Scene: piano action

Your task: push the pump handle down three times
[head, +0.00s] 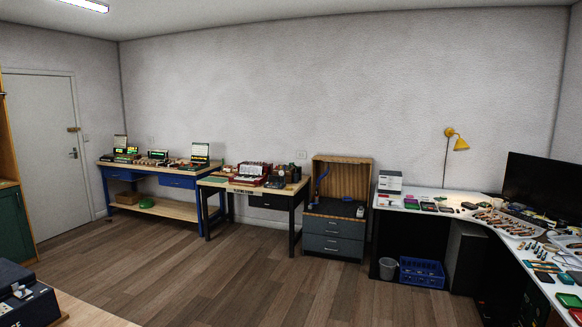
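I cannot pick out a pump or its handle for certain in the head view. A small slanted blue object (320,183) stands at the left of the wood-backed grey drawer cabinet (333,228) across the room; it is too small to identify. My gripper is not in view.
Along the far wall stand a blue workbench (158,209) and a black-legged bench (214,182), both loaded with small devices. A white desk (450,211) fills the right, with a bin (387,268) and a blue crate (422,273) underneath. The wooden floor (230,275) between is clear.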

